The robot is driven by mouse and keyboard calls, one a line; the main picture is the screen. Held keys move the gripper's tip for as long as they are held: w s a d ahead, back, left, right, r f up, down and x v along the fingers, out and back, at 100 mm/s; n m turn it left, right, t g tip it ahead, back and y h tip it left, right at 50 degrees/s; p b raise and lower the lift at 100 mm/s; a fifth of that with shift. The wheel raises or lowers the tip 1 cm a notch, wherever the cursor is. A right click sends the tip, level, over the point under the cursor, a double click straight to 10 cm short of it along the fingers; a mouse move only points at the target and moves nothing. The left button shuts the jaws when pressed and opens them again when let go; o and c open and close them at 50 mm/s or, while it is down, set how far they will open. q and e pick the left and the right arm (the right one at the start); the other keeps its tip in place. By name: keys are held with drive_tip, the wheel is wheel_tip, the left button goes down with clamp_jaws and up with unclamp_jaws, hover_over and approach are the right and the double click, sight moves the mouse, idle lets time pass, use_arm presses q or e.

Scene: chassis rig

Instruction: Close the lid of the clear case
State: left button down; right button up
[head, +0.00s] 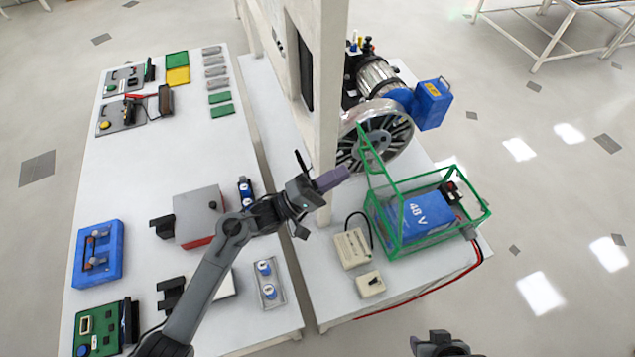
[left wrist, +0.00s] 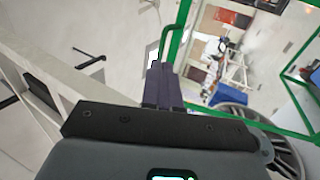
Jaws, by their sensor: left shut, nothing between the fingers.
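The clear case (head: 402,249) has green edges and stands on the right-hand table in the head view, with a blue 48 V battery (head: 418,214) inside. Its green-framed lid (head: 372,158) stands raised on the case's left side. My left gripper (head: 343,174) is shut and empty, with its fingertips just left of the raised lid. In the left wrist view the shut purple fingers (left wrist: 164,86) point at the green lid frame (left wrist: 180,32); I cannot tell whether they touch it. Part of my right arm shows at the bottom edge of the head view; its fingers cannot be made out.
A white post (head: 327,90) rises between the tables, close to my left gripper. A spoked wheel with a motor (head: 384,134) stands behind the case. Two beige boxes (head: 352,247) sit left of the case. A red cable (head: 440,289) runs along the table's front edge.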

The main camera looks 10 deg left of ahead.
use_arm(q)
drive_tip(key=shift+x, duration=1.7)
drive_tip(key=shift+p, duration=0.35)
